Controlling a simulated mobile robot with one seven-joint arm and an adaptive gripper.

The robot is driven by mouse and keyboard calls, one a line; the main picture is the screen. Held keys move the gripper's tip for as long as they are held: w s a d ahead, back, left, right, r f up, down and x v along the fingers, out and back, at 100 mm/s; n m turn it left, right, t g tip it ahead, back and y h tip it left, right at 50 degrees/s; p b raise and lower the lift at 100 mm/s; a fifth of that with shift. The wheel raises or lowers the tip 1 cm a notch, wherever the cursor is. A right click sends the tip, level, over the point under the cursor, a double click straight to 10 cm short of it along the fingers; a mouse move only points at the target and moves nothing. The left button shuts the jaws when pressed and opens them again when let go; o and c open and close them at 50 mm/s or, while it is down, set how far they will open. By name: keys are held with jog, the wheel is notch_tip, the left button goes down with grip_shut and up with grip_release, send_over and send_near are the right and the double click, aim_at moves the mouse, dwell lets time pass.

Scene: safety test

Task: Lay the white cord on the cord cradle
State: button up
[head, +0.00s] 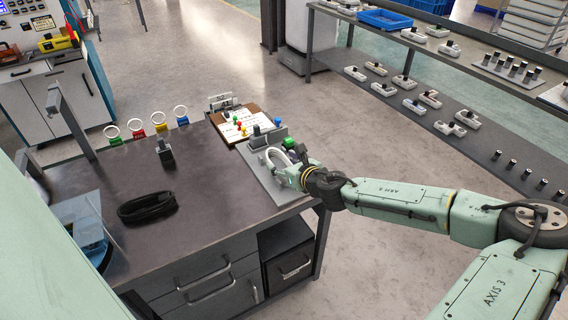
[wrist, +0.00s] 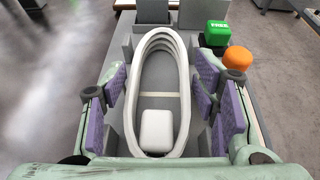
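The white cord (wrist: 180,80) is an oval coil in the wrist view, lying on a grey plate around a small white block (wrist: 156,130). In the head view the coil (head: 268,161) shows at the table's right end, partly behind my gripper (head: 300,176). In the wrist view my gripper (wrist: 162,105) is open, its purple pads on either side of the coil with small gaps visible. Grey upright blocks (wrist: 193,15) stand at the plate's far end; I cannot tell whether they are the cord cradle.
A green block marked FREE (wrist: 215,33) and an orange knob (wrist: 237,59) stand close to the right finger. A black coil (head: 147,207) lies on the dark table (head: 215,190). A board with coloured pegs (head: 233,127) lies behind the plate.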

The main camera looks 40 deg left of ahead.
jog(key=o, duration=0.3)
